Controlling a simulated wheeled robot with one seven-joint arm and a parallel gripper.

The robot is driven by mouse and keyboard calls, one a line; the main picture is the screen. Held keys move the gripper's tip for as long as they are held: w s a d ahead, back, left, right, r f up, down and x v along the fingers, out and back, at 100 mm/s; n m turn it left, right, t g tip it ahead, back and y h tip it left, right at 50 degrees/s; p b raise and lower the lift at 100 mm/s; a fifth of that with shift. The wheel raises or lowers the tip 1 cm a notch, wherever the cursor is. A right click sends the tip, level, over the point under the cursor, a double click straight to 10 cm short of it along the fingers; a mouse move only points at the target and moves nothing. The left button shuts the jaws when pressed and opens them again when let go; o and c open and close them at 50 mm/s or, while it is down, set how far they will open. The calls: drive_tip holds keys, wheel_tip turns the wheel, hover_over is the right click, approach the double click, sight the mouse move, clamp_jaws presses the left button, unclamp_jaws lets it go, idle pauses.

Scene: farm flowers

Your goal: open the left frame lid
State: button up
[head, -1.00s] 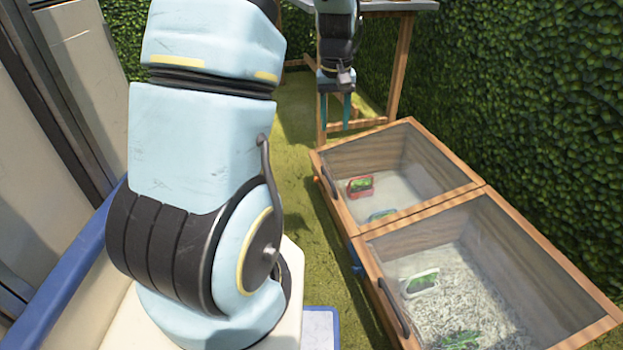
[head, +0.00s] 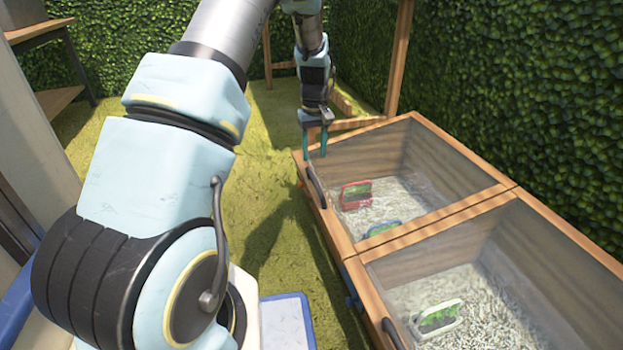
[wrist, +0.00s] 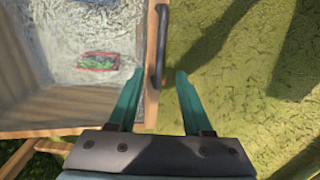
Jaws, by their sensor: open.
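The left frame is the farther wooden cold frame (head: 357,136), with its clear lid (head: 425,165) down. Its dark curved handle (head: 316,187) is on the side toward the grass. The handle also shows in the wrist view (wrist: 157,50). My gripper (head: 315,152) is open and empty, its teal fingers pointing down near the far end of the handle. In the wrist view my gripper's fingers (wrist: 157,85) lie on both sides of the handle's line, the left one over the lid's wooden edge and the right one over grass. I cannot tell whether they touch anything.
The nearer frame (head: 372,300) adjoins it, with its own lid down and its own handle (head: 391,330). Labelled trays, one red-edged (head: 356,196) and one white (head: 437,318), lie inside. A hedge (head: 530,80) stands behind the frames. Grass (head: 262,225) beside them is clear.

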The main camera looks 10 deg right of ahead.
sight(314, 179)
wheel_tip(314, 179, down, 9)
drive_tip(key=b, duration=0.3)
drive_tip(key=shift+r, duration=0.2)
drive_tip(key=shift+c, duration=0.4)
clamp_jaws()
idle(0.8)
